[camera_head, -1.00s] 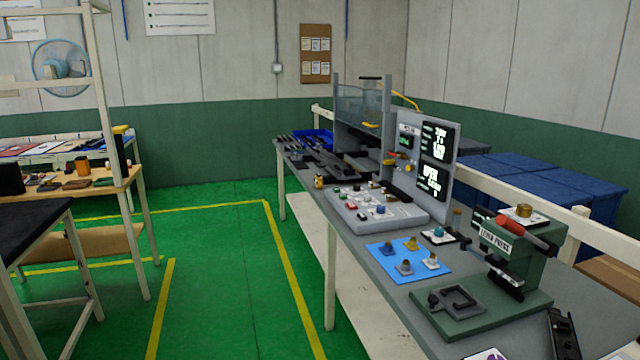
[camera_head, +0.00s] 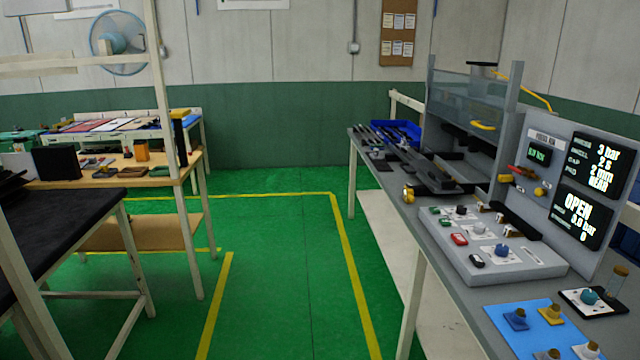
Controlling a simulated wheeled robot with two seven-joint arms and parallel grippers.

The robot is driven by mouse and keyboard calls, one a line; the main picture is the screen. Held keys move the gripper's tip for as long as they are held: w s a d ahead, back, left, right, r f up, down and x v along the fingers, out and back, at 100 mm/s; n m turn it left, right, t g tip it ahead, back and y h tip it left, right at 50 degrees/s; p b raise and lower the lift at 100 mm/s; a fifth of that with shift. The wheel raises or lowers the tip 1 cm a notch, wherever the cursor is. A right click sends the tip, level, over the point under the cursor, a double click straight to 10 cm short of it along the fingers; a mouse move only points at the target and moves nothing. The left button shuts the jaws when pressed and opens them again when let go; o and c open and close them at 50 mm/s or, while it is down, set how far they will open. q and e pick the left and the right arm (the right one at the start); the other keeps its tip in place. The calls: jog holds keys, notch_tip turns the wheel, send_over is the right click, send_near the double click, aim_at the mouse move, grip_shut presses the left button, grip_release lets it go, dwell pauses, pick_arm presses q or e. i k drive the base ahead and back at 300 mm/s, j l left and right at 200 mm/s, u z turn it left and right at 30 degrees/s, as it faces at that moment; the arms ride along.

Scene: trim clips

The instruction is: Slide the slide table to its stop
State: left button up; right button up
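A long dark rail-like assembly (camera_head: 408,160) lies on the grey bench along the right, in front of a clear-guarded station (camera_head: 466,108). It looks like the slide, but it is small and dark, and I cannot tell which part is the slide table or where its stop is. A grey control panel (camera_head: 490,246) with knobs and buttons sits nearer on the bench. An upright panel (camera_head: 521,155) behind it has lit screens; the larger lower one (camera_head: 579,216) reads OPEN and 0.0 bar. Neither of my grippers is in view.
A blue mat (camera_head: 533,314) with small knob-like parts lies at the near right. A blue bin (camera_head: 402,132) stands at the bench's far end. A black-topped table (camera_head: 62,232) and a wooden-topped table stand at left. The green floor (camera_head: 285,275) between is clear.

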aim_at(438, 181)
jog(key=i+j, duration=0.1)
jog(key=i, duration=1.6)
jog(key=l+z, duration=0.05)
